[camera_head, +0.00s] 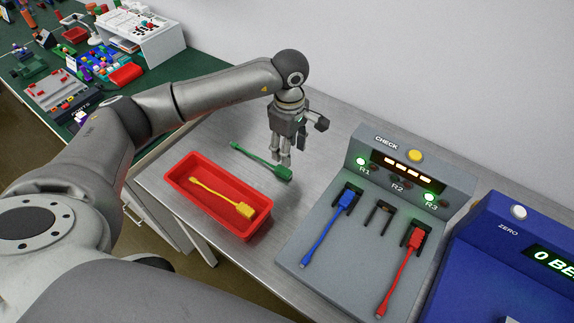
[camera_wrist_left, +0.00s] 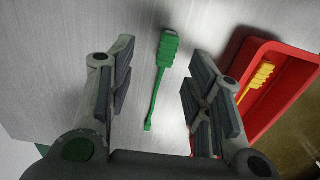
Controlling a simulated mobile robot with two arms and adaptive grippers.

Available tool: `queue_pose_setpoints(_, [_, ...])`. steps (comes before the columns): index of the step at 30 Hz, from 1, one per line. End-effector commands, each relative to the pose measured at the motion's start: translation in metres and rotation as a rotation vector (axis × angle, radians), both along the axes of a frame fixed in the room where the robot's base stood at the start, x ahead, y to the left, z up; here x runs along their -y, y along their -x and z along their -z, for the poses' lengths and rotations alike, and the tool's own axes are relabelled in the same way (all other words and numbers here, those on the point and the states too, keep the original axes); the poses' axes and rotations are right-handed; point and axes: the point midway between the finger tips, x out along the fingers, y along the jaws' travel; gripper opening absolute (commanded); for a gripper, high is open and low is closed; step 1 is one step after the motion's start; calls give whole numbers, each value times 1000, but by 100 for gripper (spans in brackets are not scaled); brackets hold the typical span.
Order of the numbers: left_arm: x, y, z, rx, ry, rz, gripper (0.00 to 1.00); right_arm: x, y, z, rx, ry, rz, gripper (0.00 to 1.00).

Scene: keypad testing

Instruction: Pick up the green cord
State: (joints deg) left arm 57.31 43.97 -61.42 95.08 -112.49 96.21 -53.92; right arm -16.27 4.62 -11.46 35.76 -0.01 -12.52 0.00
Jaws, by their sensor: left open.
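The green cord (camera_head: 262,162) lies on the bare metal table, behind the red tray. Its thick plug end points right in the head view. My left gripper (camera_head: 283,161) is above the table near that plug end, with its fingers pointing down. In the left wrist view the green cord (camera_wrist_left: 160,78) shows between the two open fingers of my left gripper (camera_wrist_left: 158,95), its plug at the top and its thin end at the bottom. Nothing is held between the fingers. My right gripper is not in view.
A red tray (camera_head: 178,178) holding a yellow cord (camera_head: 222,198) stands in front of the green cord. At right, a grey check panel (camera_head: 345,215) has a blue cord (camera_head: 330,228) and a red cord (camera_head: 400,265) plugged in. A blue device (camera_head: 490,250) stands farther right.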

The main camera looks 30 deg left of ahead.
Motion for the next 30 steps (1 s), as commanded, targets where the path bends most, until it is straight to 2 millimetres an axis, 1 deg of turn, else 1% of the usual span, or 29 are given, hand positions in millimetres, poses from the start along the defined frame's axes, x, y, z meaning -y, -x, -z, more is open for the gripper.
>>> queue_pose_setpoints(3, [0, 1, 18, -4, -1, -1, 46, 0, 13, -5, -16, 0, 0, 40])
queue_pose_setpoints(6, [-1, 1, 28, -1, -1, 0, 46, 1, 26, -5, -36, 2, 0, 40])
queue_pose_setpoints(9, [-1, 2, 34, -2, 0, -1, 46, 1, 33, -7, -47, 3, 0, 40])
queue_pose_setpoints(11, [-4, 3, 38, -4, -1, -1, 46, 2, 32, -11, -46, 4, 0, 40])
queue_pose_setpoints(13, [-7, 6, 47, -5, -2, 0, 46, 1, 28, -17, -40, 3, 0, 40])
queue_pose_setpoints(16, [-12, 9, 62, -5, -2, -1, 46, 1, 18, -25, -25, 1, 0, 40])
queue_pose_setpoints(18, [-10, 8, 73, -3, 2, 0, 46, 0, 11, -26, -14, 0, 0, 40])
queue_pose_setpoints(21, [-11, 7, 81, 0, 1, 0, 46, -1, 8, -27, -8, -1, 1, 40])
queue_pose_setpoints(28, [-11, 7, 84, 1, 0, 0, 46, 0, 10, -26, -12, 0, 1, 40])
queue_pose_setpoints(29, [-11, 7, 84, 1, 0, 0, 45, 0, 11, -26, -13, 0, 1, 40])
queue_pose_setpoints(30, [-11, 7, 84, 1, 0, 0, 40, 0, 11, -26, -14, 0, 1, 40])
